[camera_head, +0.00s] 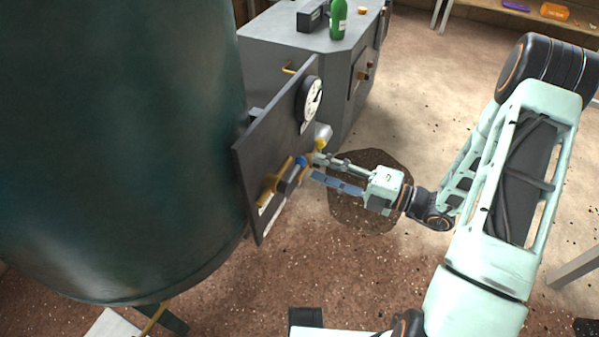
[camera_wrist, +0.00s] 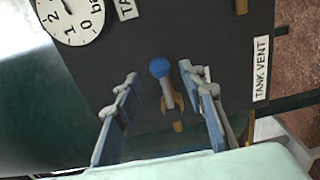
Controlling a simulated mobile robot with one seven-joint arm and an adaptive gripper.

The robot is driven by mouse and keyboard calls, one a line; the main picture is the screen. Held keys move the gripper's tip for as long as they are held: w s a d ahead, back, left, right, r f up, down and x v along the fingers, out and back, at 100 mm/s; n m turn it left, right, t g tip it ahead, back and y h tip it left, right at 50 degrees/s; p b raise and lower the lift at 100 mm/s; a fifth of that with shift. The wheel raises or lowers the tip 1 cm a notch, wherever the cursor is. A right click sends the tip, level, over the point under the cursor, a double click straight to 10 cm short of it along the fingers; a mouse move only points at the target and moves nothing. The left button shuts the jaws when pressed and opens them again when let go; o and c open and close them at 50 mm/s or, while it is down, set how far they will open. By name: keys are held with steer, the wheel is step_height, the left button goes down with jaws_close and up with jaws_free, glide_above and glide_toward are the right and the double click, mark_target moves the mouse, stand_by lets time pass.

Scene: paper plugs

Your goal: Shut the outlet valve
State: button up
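A dark upright panel (camera_head: 250,165) is fixed beside the large green tank (camera_head: 110,130). A small lever valve with a blue ball tip (camera_head: 301,161) and a brass-coloured body stands out from it. In the wrist view its blue ball (camera_wrist: 160,67) and grey stem lie between my fingers, with a gap on both sides. My gripper (camera_head: 311,168) is open, its fingertips close to the lever. The wrist view shows a "TANK VENT" label (camera_wrist: 261,69) at the right and a partly cut-off "TA" label (camera_wrist: 125,8) at the top. I can read no outlet label.
A grey cabinet (camera_head: 290,45) with a green bottle (camera_head: 338,18) stands behind. A dark patch (camera_head: 365,215) lies on the floor below my gripper.

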mark_target(294, 173)
steer(key=shift+a, duration=0.15)
steer(key=p+x, duration=0.1)
steer(key=x, duration=0.3)
stand_by(0.9)
steer(key=shift+c, duration=0.5)
steer(key=c, duration=0.7)
